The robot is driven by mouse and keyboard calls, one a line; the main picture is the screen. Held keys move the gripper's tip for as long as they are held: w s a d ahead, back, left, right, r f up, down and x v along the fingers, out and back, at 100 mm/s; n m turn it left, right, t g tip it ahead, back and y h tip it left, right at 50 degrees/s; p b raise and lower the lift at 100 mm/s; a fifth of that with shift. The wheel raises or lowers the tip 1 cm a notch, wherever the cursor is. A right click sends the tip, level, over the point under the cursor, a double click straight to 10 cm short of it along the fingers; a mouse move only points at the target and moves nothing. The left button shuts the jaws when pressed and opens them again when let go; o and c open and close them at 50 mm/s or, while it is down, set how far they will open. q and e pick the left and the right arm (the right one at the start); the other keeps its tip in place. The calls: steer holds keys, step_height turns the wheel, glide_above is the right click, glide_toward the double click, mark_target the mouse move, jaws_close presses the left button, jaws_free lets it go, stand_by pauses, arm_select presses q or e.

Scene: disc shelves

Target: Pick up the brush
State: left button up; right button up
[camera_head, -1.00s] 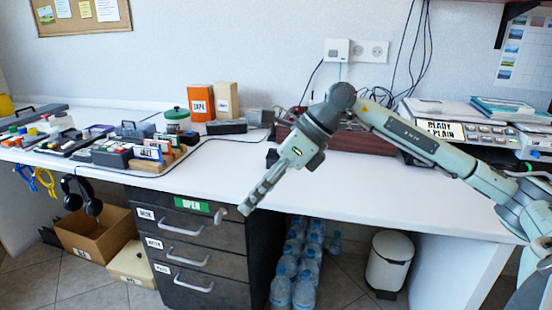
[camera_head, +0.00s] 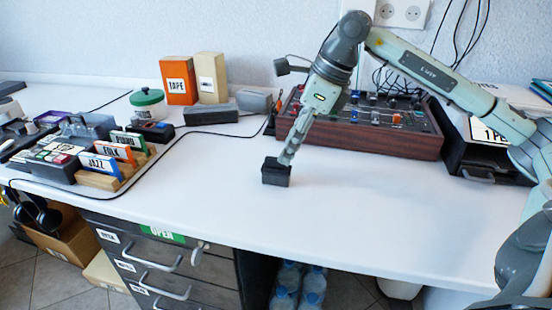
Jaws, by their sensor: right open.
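The brush (camera_head: 275,174), a small dark block, sits on the white desk just in front of the wooden-sided mixer. My right gripper (camera_head: 286,157) reaches down from above, its fingertips at the top rear of the brush. The fingers are seen nearly edge-on and overlap in the picture, so whether they touch the brush is hard to tell. The gripper is open. My left gripper is not in view.
The mixer (camera_head: 375,142) stands close behind the brush. At left are a divider rack (camera_head: 98,180), a green-lidded jar (camera_head: 147,110) and a TAPE box (camera_head: 178,80). A black cable (camera_head: 150,178) crosses the desk. The desk (camera_head: 370,215) is clear in front and to the right.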

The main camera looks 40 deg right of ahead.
mark_target(278, 167)
steer(key=shift+w+f, duration=0.15)
steer(key=x, duration=0.6)
steer(key=shift+w+a+p, duration=0.1)
steer(key=shift+a+p, duration=0.05)
steer(key=shift+p, duration=0.15)
steer(key=shift+w+a+f, duration=0.1)
steer(key=shift+w+f, duration=0.05)
steer(key=shift+f, duration=0.4)
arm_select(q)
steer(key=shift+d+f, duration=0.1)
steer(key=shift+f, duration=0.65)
arm_select(e)
jaws_close()
